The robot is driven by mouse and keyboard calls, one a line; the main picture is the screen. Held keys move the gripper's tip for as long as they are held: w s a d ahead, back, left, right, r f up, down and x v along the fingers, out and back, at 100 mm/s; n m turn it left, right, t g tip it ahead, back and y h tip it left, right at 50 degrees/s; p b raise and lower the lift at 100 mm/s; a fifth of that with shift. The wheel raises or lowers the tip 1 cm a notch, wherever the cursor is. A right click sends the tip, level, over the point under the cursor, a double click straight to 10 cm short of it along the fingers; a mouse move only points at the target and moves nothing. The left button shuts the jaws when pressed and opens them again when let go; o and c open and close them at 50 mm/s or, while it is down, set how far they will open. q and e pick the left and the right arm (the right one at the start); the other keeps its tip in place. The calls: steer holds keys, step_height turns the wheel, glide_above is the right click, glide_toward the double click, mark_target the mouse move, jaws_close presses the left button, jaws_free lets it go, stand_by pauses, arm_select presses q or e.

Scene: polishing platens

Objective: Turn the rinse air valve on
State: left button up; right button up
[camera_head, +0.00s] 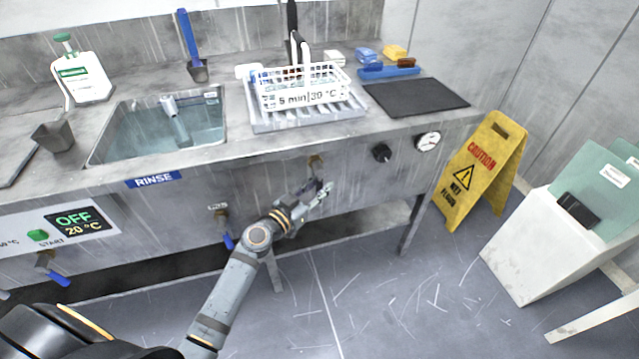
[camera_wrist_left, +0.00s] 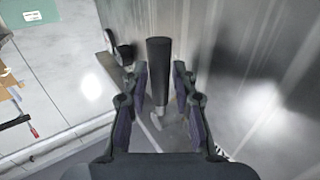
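The fingers look open, with a gap beside the handle. My right gripper is in neither view.
A black knob (camera_head: 381,152) and a round gauge (camera_head: 427,142) sit on the panel to the right. A yellow caution sign (camera_head: 478,170) stands on the floor beside a table leg.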

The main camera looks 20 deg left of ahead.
arm_select(q)
jaws_close()
steer(key=shift+w+f, duration=0.15)
stand_by(0.4)
